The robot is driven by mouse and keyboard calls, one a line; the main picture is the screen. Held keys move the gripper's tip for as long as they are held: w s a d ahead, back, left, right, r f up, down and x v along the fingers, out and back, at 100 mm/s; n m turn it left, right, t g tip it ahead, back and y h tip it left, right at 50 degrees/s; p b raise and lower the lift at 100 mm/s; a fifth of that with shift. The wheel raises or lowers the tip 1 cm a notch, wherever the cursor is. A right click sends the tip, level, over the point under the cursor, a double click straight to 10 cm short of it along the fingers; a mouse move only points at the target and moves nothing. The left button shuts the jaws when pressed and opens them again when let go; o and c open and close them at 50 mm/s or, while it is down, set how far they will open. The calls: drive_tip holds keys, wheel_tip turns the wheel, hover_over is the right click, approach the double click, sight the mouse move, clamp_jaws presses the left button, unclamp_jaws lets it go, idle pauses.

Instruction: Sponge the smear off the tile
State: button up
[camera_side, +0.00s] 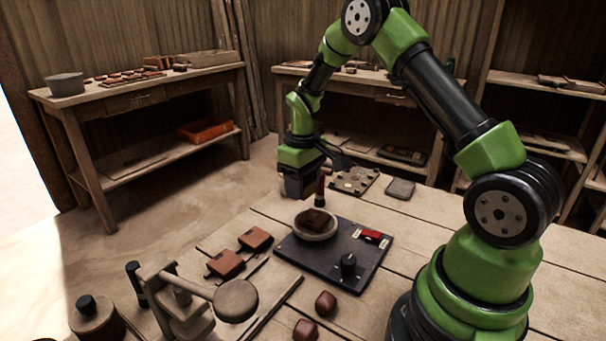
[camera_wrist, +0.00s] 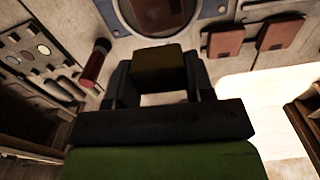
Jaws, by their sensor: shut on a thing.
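My gripper (camera_side: 300,185) hangs near the far edge of the table, just behind the round dish (camera_side: 316,236). In the wrist view my gripper (camera_wrist: 160,90) is shut on a dark olive-brown block, which looks like the sponge (camera_wrist: 158,62). A dark brown tile (camera_side: 317,219) lies in the dish on the black plate; part of it also shows at the top of the wrist view (camera_wrist: 152,12). Two red-brown tiles (camera_side: 226,263) (camera_side: 255,239) lie left of the plate, apart from my gripper. I cannot make out a smear on any tile.
A red-handled tool (camera_wrist: 95,63) stands close beside my gripper. The black plate (camera_side: 290,251) carries a knob (camera_side: 348,263) and a red switch (camera_side: 371,235). A lever press (camera_side: 185,300) and two red-brown lumps (camera_side: 326,303) are nearer the front. A board with round samples (camera_side: 352,181) lies behind.

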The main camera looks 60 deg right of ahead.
sight(320, 216)
drive_tip(key=shift+f, duration=1.6)
drive_tip(key=shift+s+f, duration=0.1)
drive_tip(key=shift+f, duration=0.55)
drive_tip(key=shift+s+r, duration=0.1)
drive_tip(key=shift+s, duration=0.75)
drive_tip(key=shift+c, duration=0.3)
drive_tip(key=shift+s+d, duration=0.1)
drive_tip(key=shift+s, duration=1)
drive_tip(key=w, duration=0.4)
drive_tip(key=shift+w+r, duration=0.1)
drive_tip(key=shift+r, duration=4)
